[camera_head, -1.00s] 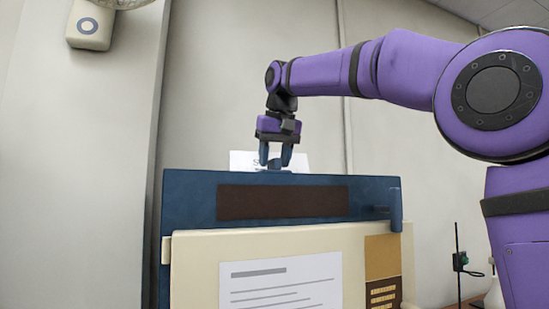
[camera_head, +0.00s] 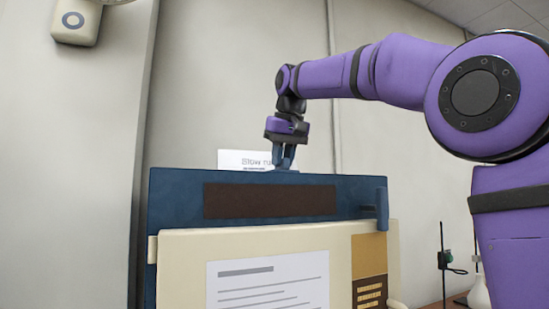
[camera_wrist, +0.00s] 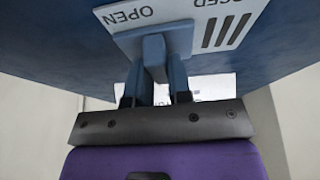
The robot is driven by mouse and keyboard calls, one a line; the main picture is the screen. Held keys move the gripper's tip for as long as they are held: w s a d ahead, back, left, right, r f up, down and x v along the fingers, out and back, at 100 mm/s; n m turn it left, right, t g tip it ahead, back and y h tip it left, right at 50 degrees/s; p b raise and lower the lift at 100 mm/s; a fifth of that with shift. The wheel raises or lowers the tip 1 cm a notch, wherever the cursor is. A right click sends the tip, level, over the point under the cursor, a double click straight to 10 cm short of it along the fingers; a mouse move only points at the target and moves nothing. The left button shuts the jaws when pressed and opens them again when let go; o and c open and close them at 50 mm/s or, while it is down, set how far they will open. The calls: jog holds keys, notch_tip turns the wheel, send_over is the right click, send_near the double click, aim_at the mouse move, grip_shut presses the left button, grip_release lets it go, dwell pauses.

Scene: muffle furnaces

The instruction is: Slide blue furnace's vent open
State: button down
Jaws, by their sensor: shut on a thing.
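The blue vent slider knob (camera_wrist: 154,58) stands up from the plate, near the word OPEN. My gripper (camera_head: 284,160) points down over the furnace top, shut on the knob; its blue fingers (camera_wrist: 156,92) sit on either side of it. The knob is mostly hidden by the fingers in the head view.
A white sign (camera_head: 232,159) stands behind the furnace, partly covered by my gripper. A blue door handle (camera_head: 382,208) sticks out at the furnace's right. The space above the furnace is clear.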

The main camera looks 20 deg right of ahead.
jog(key=shift+d, duration=0.15)
jog(key=c, duration=1)
grip_release()
jog(key=shift+d, duration=0.1)
jog(key=shift+c, duration=0.2)
jog(key=shift+r, duration=0.1)
jog(key=v, duration=1)
jog(key=shift+s+r, duration=0.2)
jog(key=shift+r, duration=0.05)
